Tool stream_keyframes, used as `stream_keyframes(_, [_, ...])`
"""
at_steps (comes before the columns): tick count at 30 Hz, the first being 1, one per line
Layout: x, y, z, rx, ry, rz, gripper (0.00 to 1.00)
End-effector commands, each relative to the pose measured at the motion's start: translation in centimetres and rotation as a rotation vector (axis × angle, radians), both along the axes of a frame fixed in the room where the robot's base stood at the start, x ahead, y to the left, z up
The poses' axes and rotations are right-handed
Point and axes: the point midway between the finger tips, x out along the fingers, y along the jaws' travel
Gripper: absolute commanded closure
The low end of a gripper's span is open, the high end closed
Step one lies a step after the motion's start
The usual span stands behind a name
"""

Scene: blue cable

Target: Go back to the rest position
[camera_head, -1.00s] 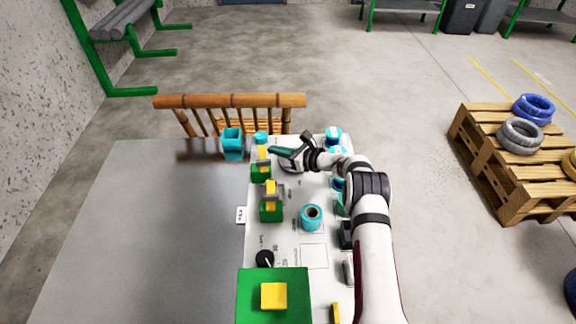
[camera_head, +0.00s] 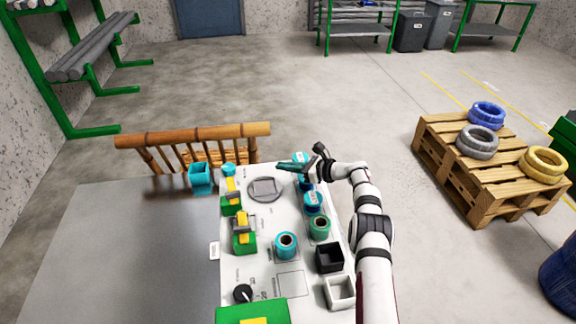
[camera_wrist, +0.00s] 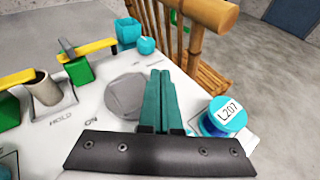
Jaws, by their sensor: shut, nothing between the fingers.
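My gripper (camera_head: 292,166) is at the far right part of the white board (camera_head: 262,217), above its surface. Its teal fingers are together with nothing between them; in the wrist view the gripper (camera_wrist: 160,80) points toward the far edge of the board. A grey round plate (camera_head: 265,189) on the board lies left of the fingers. No blue cable is recognisable in these frames.
Teal spool (camera_head: 286,245), green blocks with yellow tops (camera_head: 244,236), a black box (camera_head: 329,257) and a white box (camera_head: 340,291) stand on the board. A cyan cup (camera_head: 200,177) is at the far left. A bamboo chair (camera_head: 195,143) stands behind. The grey tabletop (camera_head: 130,250) is clear.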

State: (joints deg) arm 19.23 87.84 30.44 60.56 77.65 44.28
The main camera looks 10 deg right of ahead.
Motion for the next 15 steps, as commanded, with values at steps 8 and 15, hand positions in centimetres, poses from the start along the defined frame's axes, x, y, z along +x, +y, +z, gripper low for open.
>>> stream_keyframes(8, [0.06,-1.16,0.35,0.000,0.002,-0.001,1.00])
stream_keyframes(15, [0.07,-1.12,0.36,0.000,0.001,0.000,1.00])
